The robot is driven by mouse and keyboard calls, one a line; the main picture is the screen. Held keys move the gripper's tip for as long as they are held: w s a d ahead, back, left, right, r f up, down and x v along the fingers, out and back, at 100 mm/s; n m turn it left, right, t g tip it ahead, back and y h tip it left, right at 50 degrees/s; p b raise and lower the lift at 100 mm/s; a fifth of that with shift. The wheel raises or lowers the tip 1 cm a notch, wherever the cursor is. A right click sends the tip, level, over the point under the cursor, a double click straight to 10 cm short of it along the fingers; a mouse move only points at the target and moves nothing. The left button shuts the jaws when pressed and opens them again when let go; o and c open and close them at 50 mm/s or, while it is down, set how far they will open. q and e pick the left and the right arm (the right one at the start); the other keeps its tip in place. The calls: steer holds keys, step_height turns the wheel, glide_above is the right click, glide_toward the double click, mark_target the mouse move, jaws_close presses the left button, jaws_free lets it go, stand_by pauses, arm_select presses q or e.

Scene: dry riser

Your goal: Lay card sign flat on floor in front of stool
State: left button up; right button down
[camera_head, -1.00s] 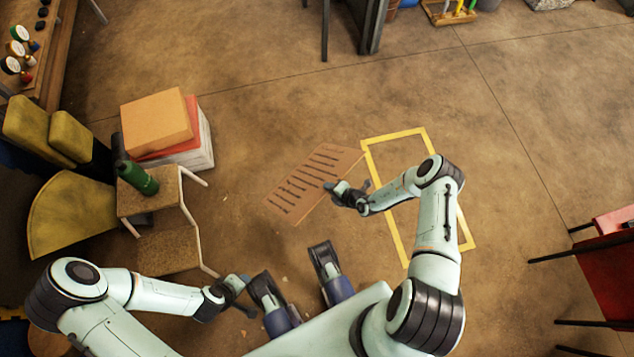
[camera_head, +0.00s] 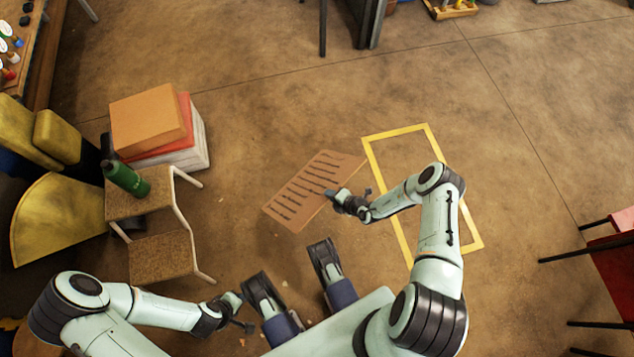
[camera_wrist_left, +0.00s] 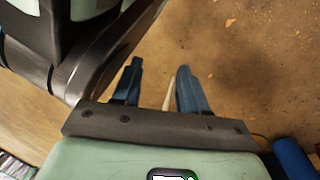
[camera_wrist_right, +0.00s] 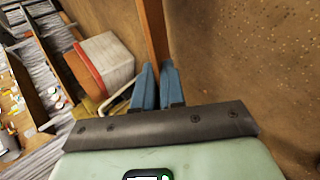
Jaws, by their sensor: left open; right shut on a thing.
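The card sign (camera_head: 310,188) is a brown sheet with dark lines of marks, in the middle of the head view. My right gripper (camera_head: 334,196) is shut on its right edge. In the right wrist view the card (camera_wrist_right: 153,35) stands edge-on between the fingers (camera_wrist_right: 157,85). How high the card is above the floor I cannot tell. The stool (camera_head: 150,262) is a two-step one with cork-like treads and pale legs, at the left, apart from the card. My left gripper (camera_head: 244,311) is open and empty, low in the head view; its fingers (camera_wrist_left: 160,90) are apart in the left wrist view.
A green bottle (camera_head: 127,179) lies on the stool's upper step. Stacked boxes (camera_head: 148,122) stand behind the stool. A yellow taped rectangle (camera_head: 398,130) marks the floor right of the card. A red chair (camera_head: 612,262) is at the right edge. Floor between stool and card is clear.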

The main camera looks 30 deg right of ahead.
arm_select(q)
steer(key=shift+s+a+f+g+b, duration=0.1)
steer(key=shift+s+f+g+b, duration=0.35)
steer(key=shift+s, duration=0.4)
steer(key=shift+s+a+f+g+b, duration=0.1)
steer(key=shift+s+f+g+b, duration=0.15)
steer(key=shift+s+f, duration=0.45)
steer(key=shift+s+a+f+g+b, duration=0.1)
steer(key=shift+s+f+g+b, duration=0.25)
steer(key=shift+s, duration=0.65)
arm_select(e)
steer(key=shift+f, duration=1.5)
steer(key=c, duration=1.4)
jaws_free()
arm_select(q)
steer(key=shift+w+r, duration=0.1)
steer(key=w+d+r+t+p, duration=0.1)
steer(key=w+r+t+p, duration=0.3)
steer(key=w+r+p, duration=0.2)
steer(key=w+r, duration=0.2)
steer(key=w, duration=0.2)
steer(key=shift+w+d+r, duration=0.25)
steer(key=shift+d+r, duration=0.15)
arm_select(e)
steer(key=v, duration=0.8)
arm_select(q)
steer(key=shift+s, duration=0.1)
